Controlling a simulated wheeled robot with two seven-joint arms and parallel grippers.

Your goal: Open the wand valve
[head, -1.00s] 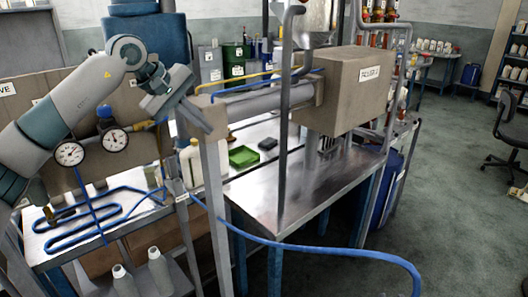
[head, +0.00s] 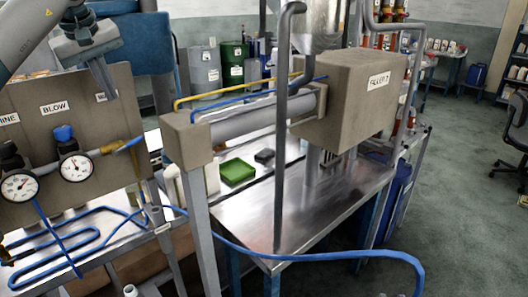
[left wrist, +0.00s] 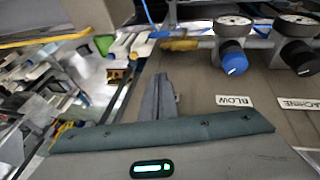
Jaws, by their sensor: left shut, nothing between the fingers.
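A brown panel (head: 60,120) stands at the left with several labels. The BLOW label (head: 54,107) sits above a blue knob (head: 63,133) and a round gauge (head: 76,168). A brass-yellow fitting (head: 110,147) runs from the panel's right side. My left gripper (head: 103,82) is shut and empty, pointing down in front of the panel's upper right. In the left wrist view, its fingers (left wrist: 160,95) are apart from the blue knob (left wrist: 234,58). My right gripper is out of view.
A black knob (head: 8,150) and second gauge (head: 18,186) are farther left. A grey pipe frame (head: 192,150) and filler box (head: 345,100) stand to the right. A blue hose (head: 290,256) crosses the front. A green tray (head: 237,171) sits on the bench.

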